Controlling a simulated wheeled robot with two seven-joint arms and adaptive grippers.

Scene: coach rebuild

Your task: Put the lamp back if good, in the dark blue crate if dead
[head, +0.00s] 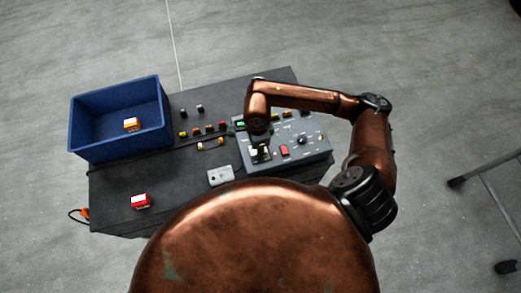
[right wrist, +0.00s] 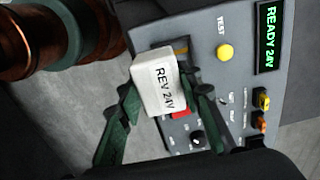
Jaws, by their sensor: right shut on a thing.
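In the right wrist view, my right gripper (right wrist: 160,95) is shut on a white lamp block (right wrist: 156,78) lettered "REV 24V". It holds the lamp over a grey test panel (right wrist: 215,80); whether the lamp touches the panel is not clear. The panel's screen (right wrist: 267,35) reads "READY 24V" in green, above a yellow TEST button (right wrist: 225,52). In the head view, my right gripper (head: 260,153) is over the left part of the panel (head: 310,155), partly hidden by my arm. The dark blue crate (head: 125,148) stands at the left with an orange-and-white block (head: 132,124) inside. My left gripper is not in view.
A red-and-white block (head: 141,201) lies at the front left of the black table (head: 110,185). A grey box (head: 221,176) sits left of the panel. Several small coloured blocks (head: 209,129) stand in a row between crate and panel. An orange-and-white piece (head: 210,144) lies near them.

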